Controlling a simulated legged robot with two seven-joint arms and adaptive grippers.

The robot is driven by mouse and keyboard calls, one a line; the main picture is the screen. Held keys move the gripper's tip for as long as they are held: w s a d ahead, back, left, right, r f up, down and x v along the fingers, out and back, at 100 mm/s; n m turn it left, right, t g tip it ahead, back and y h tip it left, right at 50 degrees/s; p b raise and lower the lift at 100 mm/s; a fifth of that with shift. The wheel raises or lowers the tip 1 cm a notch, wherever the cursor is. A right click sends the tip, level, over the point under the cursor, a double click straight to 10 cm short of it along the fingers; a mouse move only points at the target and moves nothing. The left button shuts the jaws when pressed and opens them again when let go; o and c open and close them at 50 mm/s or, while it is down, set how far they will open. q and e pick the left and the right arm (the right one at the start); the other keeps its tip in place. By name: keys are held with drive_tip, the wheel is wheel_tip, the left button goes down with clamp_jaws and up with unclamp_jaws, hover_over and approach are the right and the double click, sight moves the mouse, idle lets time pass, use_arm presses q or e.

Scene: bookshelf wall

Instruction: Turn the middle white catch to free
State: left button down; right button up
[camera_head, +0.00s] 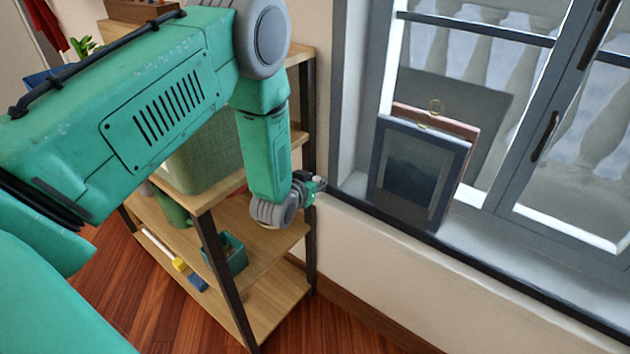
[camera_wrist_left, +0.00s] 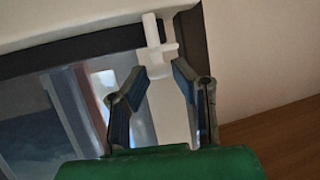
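A small white catch (camera_wrist_left: 153,31) with a short side arm shows in the wrist view, against the dark edge of the window frame. My left gripper (camera_wrist_left: 161,76) is open, its two dark fingers apart, with the catch just ahead of the gap between the fingertips. I cannot tell whether either finger touches it. In the head view the left gripper (camera_head: 316,187) is beside the shelf post, at the left end of the dark sill edge. There the catch is not clear, and no other catches can be made out. My right gripper is not in view.
A wooden shelf (camera_head: 265,290) with dark posts stands close to my left arm, holding a green basket (camera_head: 212,155) and a teal box (camera_head: 232,258). Framed pictures (camera_head: 412,170) lean on the window sill. The wall (camera_head: 400,262) below the sill is clear.

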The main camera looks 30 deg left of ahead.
use_arm(q)
drive_tip(key=shift+y, duration=0.3)
drive_tip(key=shift+d+n+g+y+p, duration=0.25)
drive_tip(key=shift+n+g+y+p, duration=0.15)
drive_tip(key=shift+n+y, duration=0.85)
drive_tip(key=shift+w+d+n+g+y, duration=0.15)
drive_tip(key=shift+n+g+y, duration=0.95)
drive_tip(key=shift+n+y, duration=0.7)
drive_tip(key=c, duration=1.4)
unclamp_jaws()
drive_tip(key=shift+d, duration=0.1)
